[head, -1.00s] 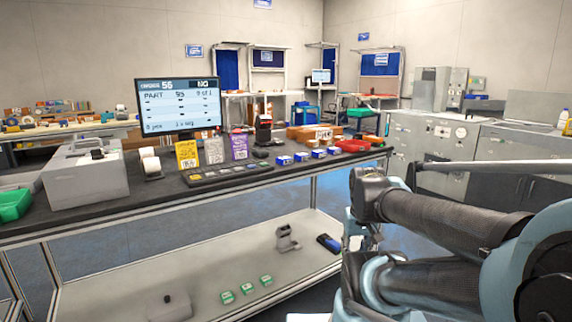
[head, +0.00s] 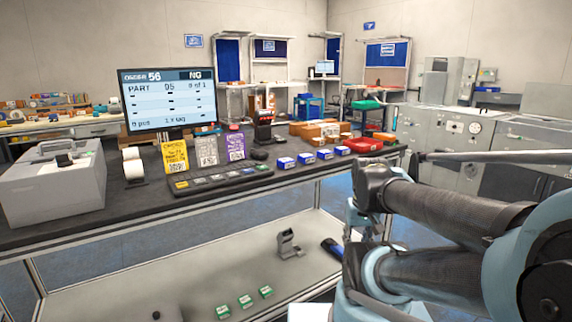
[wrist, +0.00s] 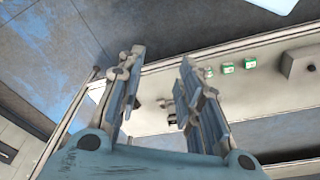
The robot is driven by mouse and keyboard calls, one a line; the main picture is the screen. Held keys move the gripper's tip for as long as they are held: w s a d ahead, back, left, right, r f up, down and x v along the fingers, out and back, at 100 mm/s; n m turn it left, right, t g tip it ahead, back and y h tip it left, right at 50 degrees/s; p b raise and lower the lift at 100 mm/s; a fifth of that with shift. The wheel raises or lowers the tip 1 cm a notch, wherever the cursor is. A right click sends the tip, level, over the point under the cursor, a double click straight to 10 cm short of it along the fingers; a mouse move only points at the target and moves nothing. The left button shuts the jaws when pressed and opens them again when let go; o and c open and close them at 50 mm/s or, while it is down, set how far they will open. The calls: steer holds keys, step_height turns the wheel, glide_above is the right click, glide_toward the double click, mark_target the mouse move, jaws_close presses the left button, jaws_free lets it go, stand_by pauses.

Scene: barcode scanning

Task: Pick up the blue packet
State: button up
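Several small blue-and-white packets (head: 305,159) stand in a row on the dark bench top (head: 110,207), right of the upright yellow, grey and purple cards. In the wrist view my gripper (wrist: 161,58) is open, with its two fingers apart and nothing between them. It faces the floor and the bench's pale lower shelf, away from the packets. The packets do not show in the wrist view. In the head view my folded arm fills the lower right, and I cannot make out the fingertips there.
A monitor (head: 168,98) stands behind the yellow card (head: 175,161). A red tray (head: 363,145) and brown boxes (head: 318,131) lie beyond the packets. A grey machine (head: 50,184) sits at left. The lower shelf (head: 185,288) holds green packets (head: 245,301) and a grey stand (head: 290,244).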

steer(key=shift+d, duration=0.1)
steer(key=o, duration=0.4)
steer(key=shift+r, duration=0.15)
steer(key=o, duration=0.5)
steer(key=shift+w+a+r, duration=0.1)
steer(key=shift+r, duration=0.55)
steer(key=shift+w+a+r, duration=0.1)
steer(key=shift+r, duration=0.5)
step_height(320, 180, up, 30)
steer(key=m+g, duration=0.2)
steer(key=m, duration=0.9)
glide_above(286, 159)
steer(key=f, duration=1.7)
steer(key=shift+s+f, duration=0.1)
steer(key=shift+s, duration=0.1)
